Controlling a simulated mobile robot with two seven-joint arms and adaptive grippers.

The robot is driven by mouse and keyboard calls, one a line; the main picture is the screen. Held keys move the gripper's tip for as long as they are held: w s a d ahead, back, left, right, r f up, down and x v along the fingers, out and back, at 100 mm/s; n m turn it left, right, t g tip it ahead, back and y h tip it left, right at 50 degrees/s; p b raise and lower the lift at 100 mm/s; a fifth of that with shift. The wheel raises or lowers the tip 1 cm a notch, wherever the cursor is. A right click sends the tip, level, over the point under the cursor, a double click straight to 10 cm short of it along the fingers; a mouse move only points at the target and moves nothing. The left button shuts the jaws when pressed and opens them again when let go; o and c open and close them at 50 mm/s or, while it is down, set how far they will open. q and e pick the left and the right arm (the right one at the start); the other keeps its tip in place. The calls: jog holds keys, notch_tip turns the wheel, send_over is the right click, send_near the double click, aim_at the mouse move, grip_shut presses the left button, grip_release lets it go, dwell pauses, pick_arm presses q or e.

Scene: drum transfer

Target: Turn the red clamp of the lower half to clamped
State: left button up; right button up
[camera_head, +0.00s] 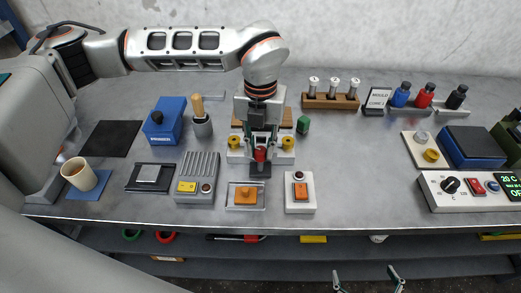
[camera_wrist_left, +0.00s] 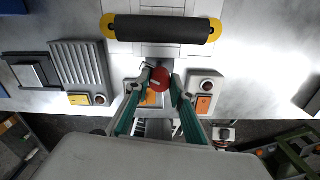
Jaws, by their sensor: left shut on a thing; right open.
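The red clamp (camera_head: 260,155) is a round red knob at the front of the white fixture, above a dark block (camera_head: 260,171). My left gripper (camera_head: 260,146) reaches down from above and is shut on it. In the left wrist view the red clamp (camera_wrist_left: 158,77) sits between the two fingertips, with a pale mark on its face. The fixture has yellow knobs (camera_head: 288,142) on both sides; much of its middle is hidden by my gripper. I cannot tell the halves apart. My right gripper (camera_head: 369,281) is open and empty at the bottom edge, in front of the table.
A black roller with yellow ends (camera_wrist_left: 163,29) lies just beyond the clamp. An orange-block tray (camera_head: 232,204), a ribbed grey unit (camera_head: 197,170) and an orange-switch box (camera_head: 300,205) stand nearby in front. A green piece (camera_head: 303,125) stands right of the fixture.

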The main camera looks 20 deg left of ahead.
pick_arm(q)
jog(key=m, duration=0.2)
jog(key=shift+m+b, duration=0.4)
jog(key=m, duration=0.2)
jog(key=shift+m, duration=0.4)
jog(key=m, duration=0.2)
jog(key=shift+m+b, duration=0.3)
jog(key=m, duration=0.4)
jog(key=shift+r+m, duration=0.1)
jog(key=shift+m, duration=0.2)
pick_arm(e)
notch_tip(320, 180, down, 2)
jog(key=shift+s+d+f, duration=0.1)
jog(key=shift+d, duration=0.05)
jog(key=shift+s+f, duration=0.1)
pick_arm(q)
jog(key=o, duration=1.1)
